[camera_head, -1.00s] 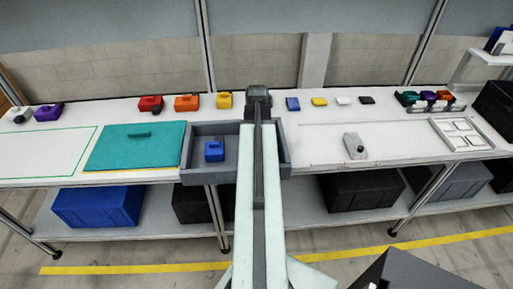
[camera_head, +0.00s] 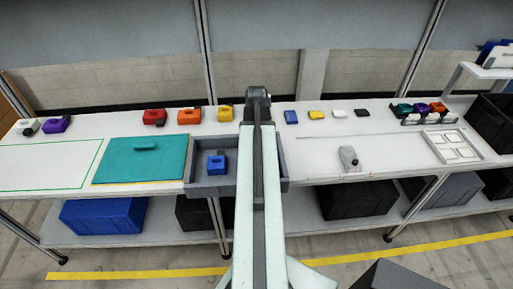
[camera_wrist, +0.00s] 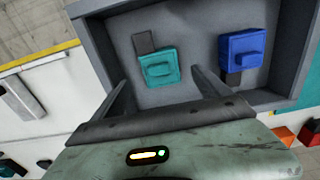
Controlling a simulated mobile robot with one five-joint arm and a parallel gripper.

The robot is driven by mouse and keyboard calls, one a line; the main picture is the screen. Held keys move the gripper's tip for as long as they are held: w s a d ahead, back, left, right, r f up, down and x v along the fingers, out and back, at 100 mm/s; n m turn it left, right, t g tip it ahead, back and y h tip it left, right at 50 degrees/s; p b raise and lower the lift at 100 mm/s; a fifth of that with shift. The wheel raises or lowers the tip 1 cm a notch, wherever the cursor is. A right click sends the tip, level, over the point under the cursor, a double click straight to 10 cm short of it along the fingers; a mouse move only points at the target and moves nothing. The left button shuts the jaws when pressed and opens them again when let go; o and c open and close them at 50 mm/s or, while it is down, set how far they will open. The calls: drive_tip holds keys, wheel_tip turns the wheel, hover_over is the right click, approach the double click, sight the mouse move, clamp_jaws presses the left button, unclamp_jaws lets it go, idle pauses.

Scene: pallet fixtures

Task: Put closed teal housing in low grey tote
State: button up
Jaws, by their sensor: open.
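The teal housing (camera_wrist: 158,66) lies inside the low grey tote (camera_wrist: 92,45), seen in the wrist view, with a dark grey tab on one side. My gripper (camera_wrist: 161,80) is open, with its two fingers apart on either side of the housing's near edge. The fingers do not appear to touch it. In the head view my arm hides the teal housing, and the grey tote (camera_head: 213,192) shows on both sides of the arm.
A blue housing (camera_wrist: 242,50) lies in the same tote, to the right of the teal one in the wrist view; it also shows in the head view (camera_head: 216,164). A large teal panel (camera_head: 140,165) lies left of the tote. A grey-white block (camera_head: 349,158) stands to the right.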

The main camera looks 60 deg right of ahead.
wheel_tip(320, 180, up, 4)
drive_tip(key=p, duration=0.2)
drive_tip(key=shift+r+p, duration=0.2)
drive_tip(key=shift+p, duration=0.1)
drive_tip(key=shift+w+a, duration=0.1)
drive_tip(key=w+a+n, duration=0.3)
drive_tip(key=w+a, duration=0.8)
drive_tip(key=w+a+n, duration=0.2)
drive_tip(key=w+a, duration=0.1)
drive_tip(key=a, duration=0.9)
drive_tip(key=w+a+n, duration=0.3)
drive_tip(key=w+a, duration=0.1)
drive_tip(key=a, duration=0.9)
drive_tip(key=w+a+n, duration=0.3)
drive_tip(key=w+a, duration=0.1)
drive_tip(key=a, duration=0.9)
drive_tip(key=shift+a, duration=0.25)
